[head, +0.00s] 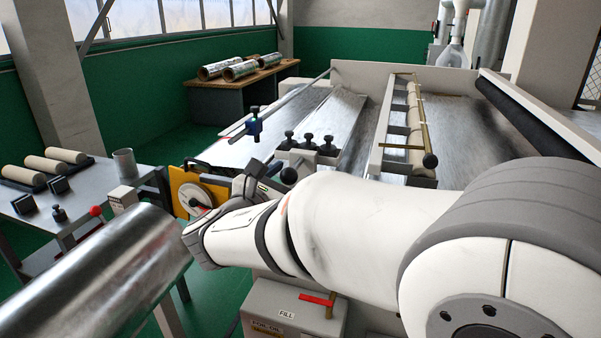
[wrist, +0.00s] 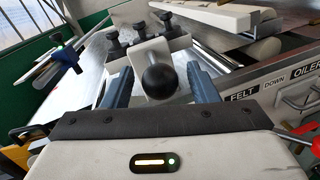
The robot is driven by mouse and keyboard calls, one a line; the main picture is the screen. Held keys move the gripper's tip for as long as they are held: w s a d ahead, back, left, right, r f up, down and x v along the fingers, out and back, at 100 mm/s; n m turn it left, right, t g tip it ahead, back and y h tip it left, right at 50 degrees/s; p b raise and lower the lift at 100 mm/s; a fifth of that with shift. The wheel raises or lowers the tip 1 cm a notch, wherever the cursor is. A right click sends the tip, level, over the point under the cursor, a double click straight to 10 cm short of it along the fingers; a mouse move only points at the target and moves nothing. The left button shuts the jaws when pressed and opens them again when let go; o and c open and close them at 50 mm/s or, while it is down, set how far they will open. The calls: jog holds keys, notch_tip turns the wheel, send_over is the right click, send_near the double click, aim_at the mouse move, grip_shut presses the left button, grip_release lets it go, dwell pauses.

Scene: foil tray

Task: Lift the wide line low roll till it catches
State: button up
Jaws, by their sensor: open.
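A black ball knob (wrist: 168,78) sits on the near face of a pale block (wrist: 150,50) at the machine's front edge. In the wrist view my gripper (wrist: 158,70) is open, with one blue-grey finger on each side of the knob; I cannot tell whether they touch it. In the head view the knob (head: 288,175) shows just past my gripper (head: 270,180). Several dark screw knobs (head: 309,142) stand on the block. I cannot tell which part is the wide line low roll; bright metal bars (wrist: 213,60) show right of the block.
A frame of pale rolls (head: 414,115) with another black ball (head: 430,160) stands right on the machine. Labels FELT, DOWN and OILER (wrist: 305,72) mark its side. A blue clamp (head: 253,124) is on a rail. A shiny cylinder (head: 110,270) lies near left.

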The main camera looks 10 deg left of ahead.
jog(key=shift+w, duration=0.2)
jog(key=shift+c, duration=0.3)
grip_shut()
dwell(0.5)
